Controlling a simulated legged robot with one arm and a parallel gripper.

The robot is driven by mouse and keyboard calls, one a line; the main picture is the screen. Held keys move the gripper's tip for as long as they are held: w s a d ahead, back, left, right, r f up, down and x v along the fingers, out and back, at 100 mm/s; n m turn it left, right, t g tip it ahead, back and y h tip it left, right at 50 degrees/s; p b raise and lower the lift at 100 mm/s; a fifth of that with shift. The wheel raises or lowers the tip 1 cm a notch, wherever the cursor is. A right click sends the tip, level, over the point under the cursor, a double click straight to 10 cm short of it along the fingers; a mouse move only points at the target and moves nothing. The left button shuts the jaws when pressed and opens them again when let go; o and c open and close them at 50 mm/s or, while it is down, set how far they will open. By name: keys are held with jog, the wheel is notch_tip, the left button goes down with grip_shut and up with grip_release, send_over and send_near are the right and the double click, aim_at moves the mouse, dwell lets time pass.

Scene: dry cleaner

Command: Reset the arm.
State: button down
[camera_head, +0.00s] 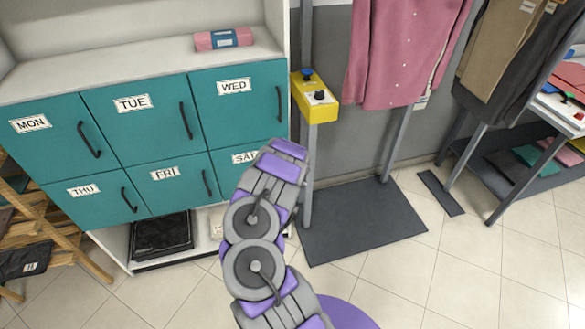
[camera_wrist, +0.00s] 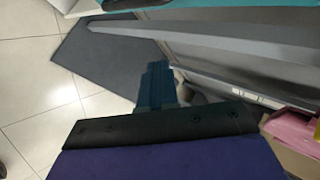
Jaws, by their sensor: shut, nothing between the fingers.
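My arm (camera_head: 254,240) reaches up the middle of the head view, its purple and grey links in front of the cabinet's right end. My gripper (camera_wrist: 158,72) shows in the wrist view as dark fingers beyond a black and purple wrist part. The fingers are together, with nothing seen between them. Below them are the dark mat and the pale tiled floor. In the head view the fingers cannot be made out.
A teal cabinet (camera_head: 150,122) with weekday labels stands left, a pink folded bundle (camera_head: 223,39) on top. A yellow control box (camera_head: 315,97) is close to my arm. A pink shirt (camera_head: 405,50) hangs above a dark mat (camera_head: 362,220). Tiled floor lies open in front.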

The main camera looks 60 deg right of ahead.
jog(key=s+p+v, duration=0.1)
jog(key=p+v, duration=0.1)
jog(key=v, duration=0.4)
jog(key=w+a+r+n+t+y, duration=0.35)
jog(key=w+a+r, duration=0.25)
jog(key=w+a, duration=0.4)
jog(key=w+a+r+n+t+y, duration=0.2)
jog(key=w+a+r+n, duration=0.2)
jog(key=w+a+r, duration=0.45)
jog(key=w+a+r+n+y, duration=0.1)
jog(key=a+r+n+y, duration=0.2)
jog(key=a, duration=0.5)
jog(key=w+a+r+n+y, duration=0.1)
jog(key=a+r+n, duration=0.3)
jog(key=a, duration=0.5)
jog(key=w+a+r+n+y, duration=0.2)
jog(key=a+r+n, duration=0.15)
jog(key=a, duration=0.45)
jog(key=s+a+r+n+g+y, duration=0.1)
jog(key=s+a+r+n+g, duration=0.2)
jog(key=s+a, duration=0.55)
jog(key=s+a+r+n+g+y, duration=0.1)
jog(key=s+a+r+n+g, duration=0.15)
jog(key=s+a+n, duration=0.45)
jog(key=s+d+r+n+g+h, duration=0.1)
jog(key=s+n+g+h, duration=0.3)
jog(key=s, duration=2.4)
jog(key=shift+g+h, duration=0.35)
jog(key=shift+g, duration=0.05)
